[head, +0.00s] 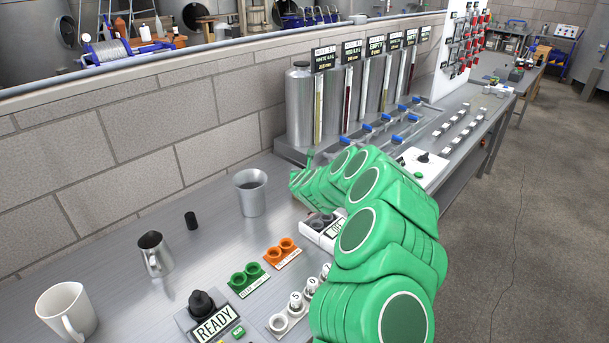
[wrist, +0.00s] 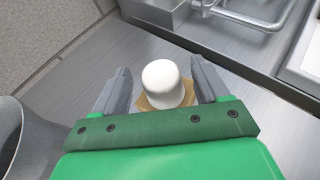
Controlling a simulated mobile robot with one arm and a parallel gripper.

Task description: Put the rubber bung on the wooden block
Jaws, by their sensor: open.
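A white, round-topped piece (wrist: 162,82), which looks like the rubber bung, stands upright in the wrist view. A tan wooden block (wrist: 142,102) shows around its lower edge, and the white piece appears to rest on it. My gripper (wrist: 160,65) is open, with one finger on each side of the white piece and a visible gap to both. In the head view my green arm hides the bung and the block, and the fingers cannot be made out clearly.
A steel cup (head: 250,196) stands close left of my gripper and shows in the wrist view (wrist: 10,135). A dark cylinder (head: 191,221), a small jug (head: 155,255) and a white mug (head: 67,311) stand farther left. The filling rig (head: 300,105) borders the back.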

